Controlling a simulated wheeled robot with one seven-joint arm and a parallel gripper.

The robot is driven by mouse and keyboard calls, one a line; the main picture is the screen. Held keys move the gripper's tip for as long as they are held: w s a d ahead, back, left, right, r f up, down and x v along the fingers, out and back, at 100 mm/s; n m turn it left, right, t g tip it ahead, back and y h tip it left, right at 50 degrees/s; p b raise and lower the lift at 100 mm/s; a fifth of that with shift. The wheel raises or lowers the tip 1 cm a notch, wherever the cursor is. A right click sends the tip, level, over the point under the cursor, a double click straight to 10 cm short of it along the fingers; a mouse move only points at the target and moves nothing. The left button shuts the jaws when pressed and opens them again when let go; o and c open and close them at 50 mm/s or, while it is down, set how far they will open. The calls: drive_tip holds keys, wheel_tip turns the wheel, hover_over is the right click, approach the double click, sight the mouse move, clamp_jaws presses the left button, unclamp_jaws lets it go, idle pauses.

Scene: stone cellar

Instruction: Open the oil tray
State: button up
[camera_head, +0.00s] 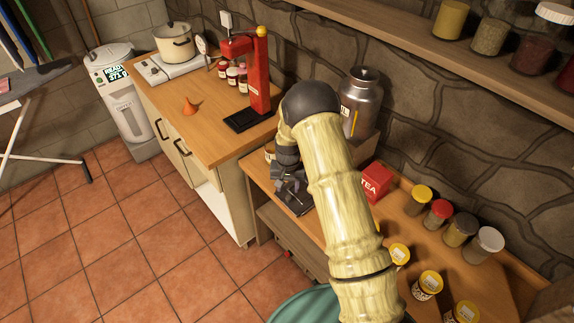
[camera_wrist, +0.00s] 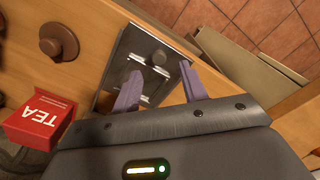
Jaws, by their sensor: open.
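A dark metal tray (camera_head: 298,205), which looks like the oil tray, lies on the wooden counter below my gripper (camera_head: 290,188). My gripper (camera_wrist: 160,88) is open and empty. Its two purple-grey fingers point toward the tray and cover part of it. I cannot tell whether they touch it. A steel oil canister (camera_head: 361,98) stands behind my arm, with its lower part partly hidden.
A red tea box (camera_head: 374,182) and several spice jars (camera_head: 438,214) stand right of my arm. A brown knob (camera_wrist: 58,42) shows in the wrist view. The red press (camera_head: 262,70) stands on the left counter. A shelf (camera_head: 420,50) runs along the wall. Tiled floor (camera_head: 110,220) is open at left.

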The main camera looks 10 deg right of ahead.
wheel_tip(320, 180, up, 12)
drive_tip(key=b, duration=0.2)
drive_tip(key=shift+w+a+r, duration=0.15)
drive_tip(key=shift+a+r, duration=0.05)
idle(0.3)
drive_tip(key=s+d+r+t, duration=0.1)
drive_tip(key=s+d+r, duration=0.1)
drive_tip(key=s, duration=0.6)
drive_tip(key=s+d+r+n, duration=0.1)
drive_tip(key=s+d+r, duration=0.2)
drive_tip(key=s, duration=0.5)
drive_tip(key=s+d+r+n+t, duration=0.1)
drive_tip(key=s+d+r, duration=0.1)
drive_tip(key=s, duration=0.6)
drive_tip(key=shift+s+d+r+t, duration=0.25)
drive_tip(key=shift+d+r+t, duration=0.1)
drive_tip(key=shift+r, duration=0.5)
